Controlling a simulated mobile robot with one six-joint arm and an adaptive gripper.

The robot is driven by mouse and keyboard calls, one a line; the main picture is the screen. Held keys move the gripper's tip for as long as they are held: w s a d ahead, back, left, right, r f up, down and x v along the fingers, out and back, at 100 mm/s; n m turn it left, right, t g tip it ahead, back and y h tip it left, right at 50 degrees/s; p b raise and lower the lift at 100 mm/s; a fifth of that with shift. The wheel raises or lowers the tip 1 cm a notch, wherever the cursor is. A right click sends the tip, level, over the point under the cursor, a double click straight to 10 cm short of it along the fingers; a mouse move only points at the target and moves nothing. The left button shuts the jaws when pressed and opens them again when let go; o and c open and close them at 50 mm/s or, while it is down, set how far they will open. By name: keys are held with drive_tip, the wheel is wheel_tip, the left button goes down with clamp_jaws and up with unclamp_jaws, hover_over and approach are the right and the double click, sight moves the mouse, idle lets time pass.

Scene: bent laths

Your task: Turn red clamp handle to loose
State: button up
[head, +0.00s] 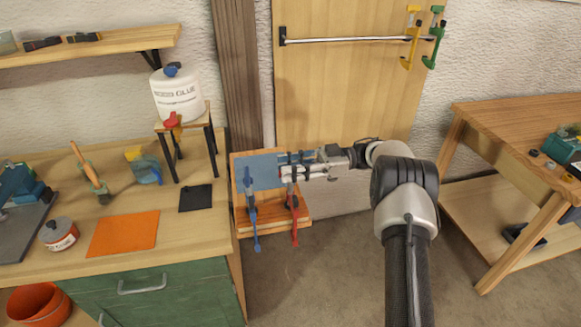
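The red clamp (294,213) hangs upright at the right side of a wooden stand, its lower end reaching below the stand's board. A blue clamp (250,208) hangs to its left. My gripper (288,165) reaches in from the right, with its fingers at the top of the red clamp, in front of a blue-grey panel (264,166). The fingers hide the upper part of the red clamp. At this size I cannot tell whether they touch it or how far apart they are.
The wooden stand (240,222) stands beside the green workbench (160,289), which holds an orange mat (124,233) and a glue jug (177,95) on a small stool. Yellow (411,38) and green clamps (435,38) hang on a rail. Another table (520,110) stands right; floor between is clear.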

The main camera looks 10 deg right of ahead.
wheel_tip(320, 180, up, 10)
idle(0.6)
